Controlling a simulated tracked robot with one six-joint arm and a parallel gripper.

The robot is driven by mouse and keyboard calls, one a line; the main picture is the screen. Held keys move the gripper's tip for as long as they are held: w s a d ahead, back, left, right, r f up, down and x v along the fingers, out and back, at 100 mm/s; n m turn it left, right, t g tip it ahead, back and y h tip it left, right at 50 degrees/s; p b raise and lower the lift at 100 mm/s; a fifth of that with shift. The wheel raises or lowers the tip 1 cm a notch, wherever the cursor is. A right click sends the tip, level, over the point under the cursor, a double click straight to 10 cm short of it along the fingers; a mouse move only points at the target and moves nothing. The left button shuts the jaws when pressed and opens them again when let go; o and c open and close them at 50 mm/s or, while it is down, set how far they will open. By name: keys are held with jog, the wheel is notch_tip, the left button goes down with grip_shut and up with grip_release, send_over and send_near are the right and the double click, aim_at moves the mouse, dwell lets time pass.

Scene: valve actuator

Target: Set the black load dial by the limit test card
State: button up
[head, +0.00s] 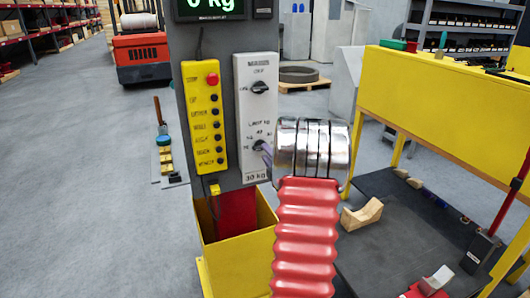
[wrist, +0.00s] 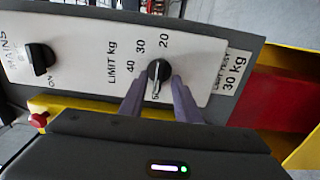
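The black load dial (wrist: 158,70) is on a white panel marked LIMIT kg, with 20, 30, 40 and 50 around it. Its pointer seems to face the 50 side, though the fingers are close by. My gripper (wrist: 157,83) has its two purple-grey fingers apart, one on each side of the dial, with what looks like a small gap. The limit test card (wrist: 233,72) beside the dial reads 30 kg. In the head view my gripper (head: 264,150) reaches the panel's lower part, and the card (head: 256,177) shows below the dial (head: 257,147).
A black MAINS switch (wrist: 40,58) sits on the same panel. A yellow button box (head: 205,118) with a red stop button is left of the panel. A yellow bench (head: 440,100) stands to the right.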

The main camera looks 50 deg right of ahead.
aim_at(260, 147)
jog(key=shift+x, duration=1.3)
jog(key=shift+c, duration=0.2)
grip_shut()
jog(key=shift+f, duration=0.1)
